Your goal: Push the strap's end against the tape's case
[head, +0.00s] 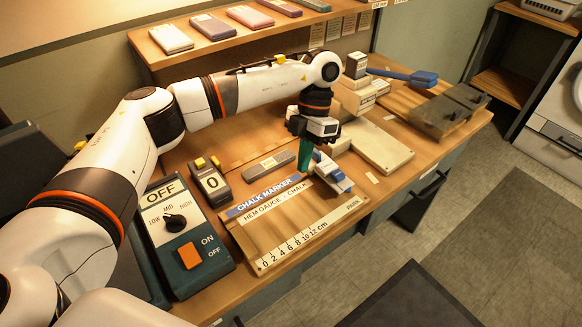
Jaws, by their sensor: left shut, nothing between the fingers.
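My left gripper (303,168) points down over the middle of the bench, its green fingers shut and empty. Just right of its fingertips a blue and white block (332,172) sits at the back corner of the wooden hem gauge board (290,232). The gap between fingers and block is too small to tell. No strap or tape can be made out for certain. A dark handheld case (208,184) showing "0" with yellow buttons lies left of the board. A grey bar (269,165) lies between that case and the gripper. My right gripper is out of view.
A control box (183,236) with a knob and orange switch stands at left. Right of the gripper are a pale slab (377,146), stacked blocks (359,95), a blue-headed brush (422,79) and a dark clamp-like fixture (440,112). A shelf (246,37) runs behind.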

